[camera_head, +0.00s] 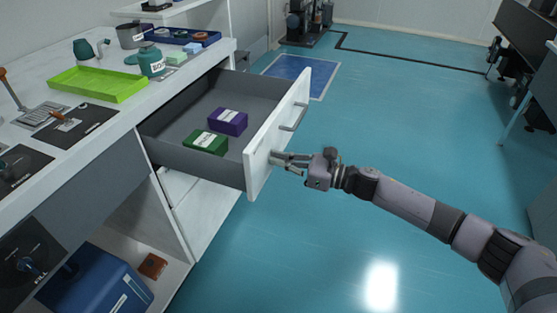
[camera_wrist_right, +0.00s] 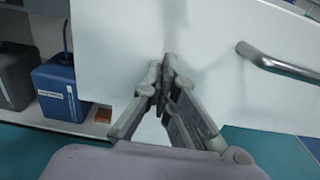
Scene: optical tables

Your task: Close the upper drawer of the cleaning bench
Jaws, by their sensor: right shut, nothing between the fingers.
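The upper drawer (camera_head: 178,118) of the white cleaning bench (camera_head: 130,118) is pulled far out. Its grey interior holds a purple box (camera_head: 228,122) and a green box (camera_head: 205,142). The drawer's white front panel (camera_head: 262,150) has a metal bar handle (camera_head: 294,117), which also shows at the upper right in the right wrist view (camera_wrist_right: 275,64). My right gripper (camera_head: 274,158) is shut and empty, its fingertips at the outer face of the panel, to one side of the handle. In the right wrist view the fingertips (camera_wrist_right: 168,75) are against or very near the panel; exact contact is unclear. My left gripper is not in view.
On the benchtop are a lime green tray (camera_head: 97,85), a labelled bottle (camera_head: 151,62) and a blue tray (camera_head: 185,37). Below, a blue container (camera_head: 95,280) stands in the open lower space. The teal floor beyond the drawer is clear.

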